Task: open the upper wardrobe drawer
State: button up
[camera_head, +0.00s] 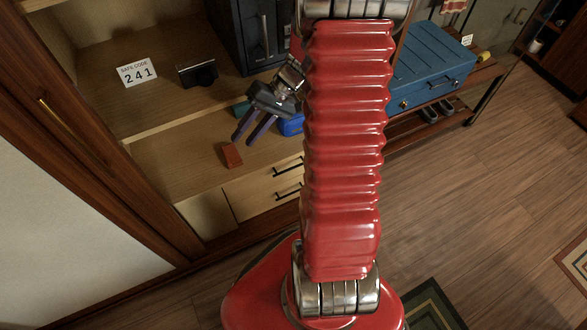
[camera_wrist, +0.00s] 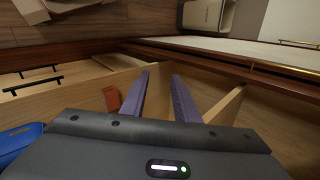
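The upper wardrobe drawer (camera_head: 252,184) is a pale wood front with a black bar handle (camera_head: 289,168). It looks shut, and a lower drawer (camera_head: 262,203) with a like handle sits below it. In the wrist view the upper drawer's handle (camera_wrist: 33,85) shows at the left, beyond and to the side of my fingers. My gripper (camera_head: 243,141) is above the wardrobe shelf, to the upper left of the handles in the head view. Its two purple-grey fingers are apart with nothing between them in the wrist view (camera_wrist: 159,85). My red arm hides the drawers' right ends.
A red-brown block (camera_head: 231,154) and a blue object (camera_head: 291,126) lie on the wardrobe shelf. A dark safe (camera_head: 262,38), a camera (camera_head: 197,73) and a "241" card (camera_head: 138,72) stand above. A blue case (camera_head: 430,75) rests on a bench at right. The floor in front is mostly clear.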

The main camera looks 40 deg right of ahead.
jog(key=s+d+f+m+t+y, duration=0.1)
jog(key=d+f+m+t, duration=0.55)
jog(key=d+f, duration=0.95)
jog(key=s+d+f+m+t+h, duration=0.1)
jog(key=s+f+m+t+h, duration=0.1)
jog(key=f, duration=0.5)
jog(key=s+d+f+m+t+h, duration=0.2)
jog(key=s+f, duration=0.3)
jog(key=f, duration=0.3)
jog(key=s+d+f+m+t+h, duration=0.2)
jog(key=s+f+h, duration=0.1)
jog(key=f, duration=0.5)
jog(key=shift+s, duration=0.3)
jog(key=shift+f, duration=0.1)
jog(key=x, duration=1.3)
jog(key=shift+w, duration=0.45)
grip_shut()
